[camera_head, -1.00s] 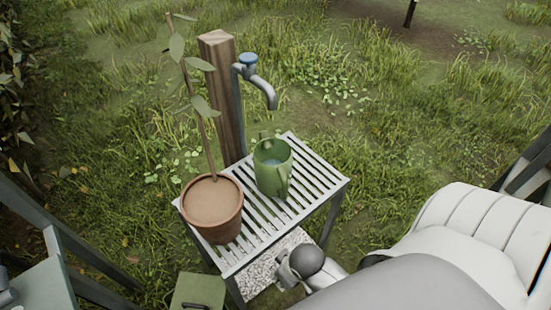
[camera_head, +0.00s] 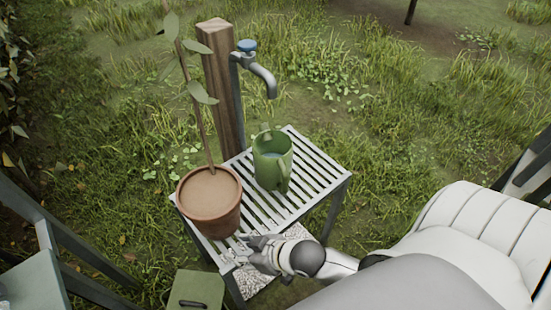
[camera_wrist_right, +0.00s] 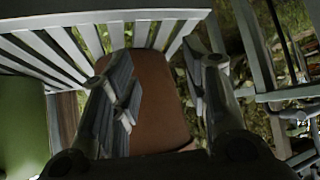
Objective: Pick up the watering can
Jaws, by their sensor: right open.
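The green watering can (camera_head: 268,172) stands upright on the slatted metal table (camera_head: 318,183), near the tap. It seems to hold water. In the right wrist view, a green surface at the left edge looks like part of the can (camera_wrist_right: 22,130). My right gripper (camera_head: 243,252) is open and empty at the table's near edge, below and left of the can and apart from it. In the wrist view its two fingers (camera_wrist_right: 163,75) are spread in front of the terracotta pot (camera_wrist_right: 165,110). My left gripper is not in view.
The terracotta pot (camera_head: 209,205) with a thin sapling stands on the table left of the can. A wooden post (camera_head: 222,95) with a grey tap (camera_head: 262,78) rises behind, its spout overhanging near the can. A green box (camera_head: 195,290) is at the lower left. Grass surrounds the table.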

